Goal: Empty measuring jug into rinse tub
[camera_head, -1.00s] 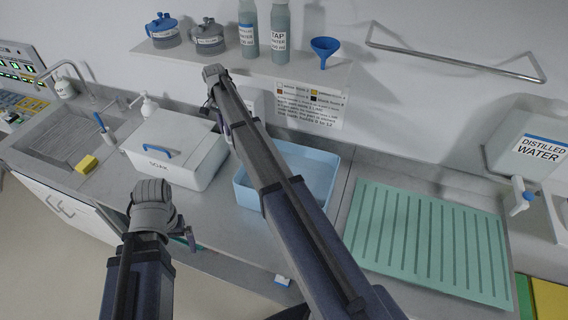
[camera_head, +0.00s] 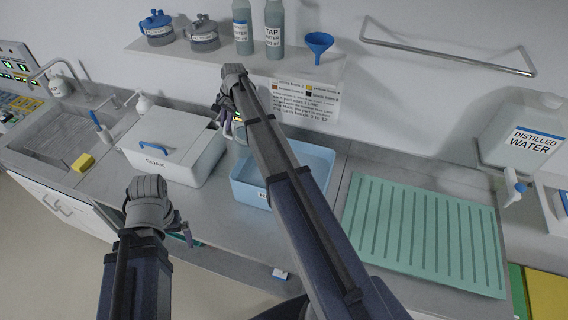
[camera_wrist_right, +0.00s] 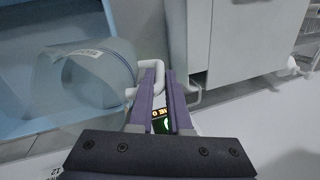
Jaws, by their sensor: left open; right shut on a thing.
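The light blue rinse tub (camera_head: 318,168) stands on the counter, partly hidden behind my right arm. The right wrist view also shows it at the left edge (camera_wrist_right: 22,112). My right gripper (camera_head: 230,116) is beside the tub's back left side, between it and the SOAK box. In the right wrist view the gripper (camera_wrist_right: 165,88) is shut on the white handle of the clear measuring jug (camera_wrist_right: 85,78), which overlaps the tub in the picture. I cannot tell its contents. My left gripper (camera_head: 184,232) is open and empty over the counter's front edge.
The white SOAK box (camera_head: 170,150) with a blue handle stands left of the tub. A green ribbed mat (camera_head: 425,235) lies clear to the right. A sink with a yellow sponge (camera_head: 83,163) is at the left. A shelf holds bottles and a blue funnel (camera_head: 319,43).

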